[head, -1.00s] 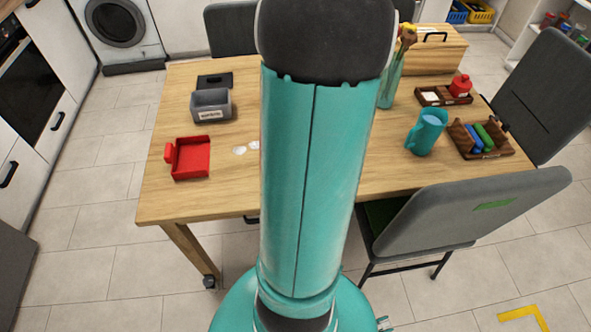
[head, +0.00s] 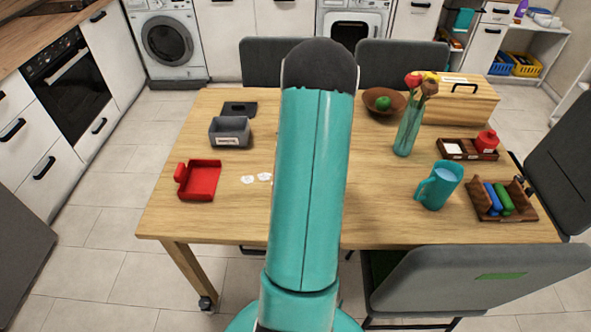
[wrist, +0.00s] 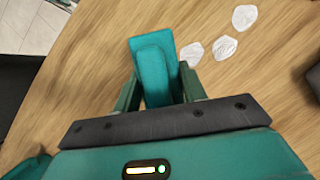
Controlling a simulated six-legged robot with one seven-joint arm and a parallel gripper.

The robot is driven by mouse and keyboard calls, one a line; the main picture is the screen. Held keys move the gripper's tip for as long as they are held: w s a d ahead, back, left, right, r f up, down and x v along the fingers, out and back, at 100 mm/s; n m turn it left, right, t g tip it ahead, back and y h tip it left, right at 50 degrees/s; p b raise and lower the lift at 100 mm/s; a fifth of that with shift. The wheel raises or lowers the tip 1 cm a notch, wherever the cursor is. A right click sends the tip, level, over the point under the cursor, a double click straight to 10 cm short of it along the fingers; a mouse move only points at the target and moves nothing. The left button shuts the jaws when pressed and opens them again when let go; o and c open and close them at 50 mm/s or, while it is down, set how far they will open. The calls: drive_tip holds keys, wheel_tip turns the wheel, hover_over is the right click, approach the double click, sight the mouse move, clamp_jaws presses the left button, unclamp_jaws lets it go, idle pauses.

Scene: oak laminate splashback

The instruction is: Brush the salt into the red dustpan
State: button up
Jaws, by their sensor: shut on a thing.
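The red dustpan (head: 202,181) lies at the left of the table in the head view, its short handle pointing left. White salt patches (head: 249,180) lie to its right, partly hidden behind my arm. In the wrist view, three salt patches (wrist: 224,47) lie on the wood, beyond and right of my gripper. My gripper (wrist: 160,92) is shut on a teal brush (wrist: 153,66), whose teal block shows between the fingers. Its bristles are hidden, and I cannot tell whether it touches the table. My arm hides the gripper in the head view.
A grey labelled bin (head: 230,133) and a black tray (head: 239,108) stand behind the dustpan. A teal jug (head: 438,186), a flower vase (head: 408,130) and a wooden caddy (head: 503,203) stand on the right. Grey chairs surround the table. Wood between dustpan and salt is clear.

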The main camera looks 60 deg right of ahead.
sight(215, 186)
drive_tip(key=shift+w+d+f, duration=0.25)
drive_tip(key=shift+w+f, duration=0.15)
drive_tip(key=shift+s, duration=0.15)
drive_tip(key=shift+a+f, duration=0.15)
drive_tip(key=shift+f, duration=0.2)
wheel_tip(215, 186, down, 5)
drive_tip(key=shift+r, duration=0.15)
drive_tip(key=w+a, duration=0.3)
drive_tip(key=w, duration=0.4)
drive_tip(key=w+a, duration=0.3)
drive_tip(key=w, duration=0.5)
drive_tip(key=w+a, duration=0.4)
drive_tip(key=w, duration=0.4)
drive_tip(key=shift+a, duration=0.1)
drive_tip(key=shift+w+r, duration=0.1)
drive_tip(key=shift+r, duration=0.2)
drive_tip(key=shift+s+d+r, duration=0.1)
drive_tip(key=shift+s+r, duration=0.15)
drive_tip(key=shift+r, duration=0.8)
drive_tip(key=shift+s+d+r, duration=0.1)
drive_tip(key=shift+s+r, duration=0.1)
drive_tip(key=shift+r, duration=0.8)
drive_tip(key=shift+a, duration=0.1)
